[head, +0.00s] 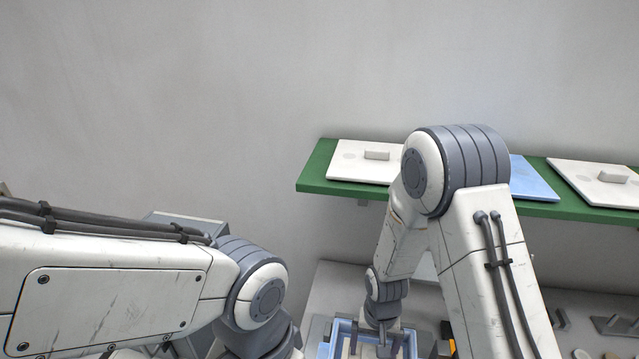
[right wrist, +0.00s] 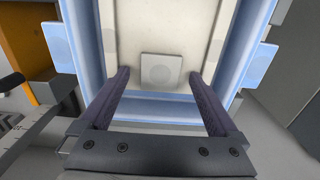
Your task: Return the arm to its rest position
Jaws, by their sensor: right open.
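My right arm reaches down in the head view, and its right gripper (head: 381,340) is over a light blue tray (head: 324,349) at the bottom edge. In the right wrist view the right gripper (right wrist: 158,73) is open, its two dark fingers apart with nothing held between them. Below them is the blue tray (right wrist: 238,50) with a cream plate (right wrist: 150,25) inside, bearing a small square block (right wrist: 161,71). Whether the fingers touch the tray is unclear. My left arm shows at the lower left in the head view, but its gripper is out of view.
A green shelf (head: 318,170) on the wall holds a white lidded plate (head: 350,165), a blue plate (head: 530,180) and another white plate (head: 600,190). Below is a grey worktop (head: 335,285) with small dark parts (head: 612,326) at right. An orange part (right wrist: 18,45) stands beside the tray.

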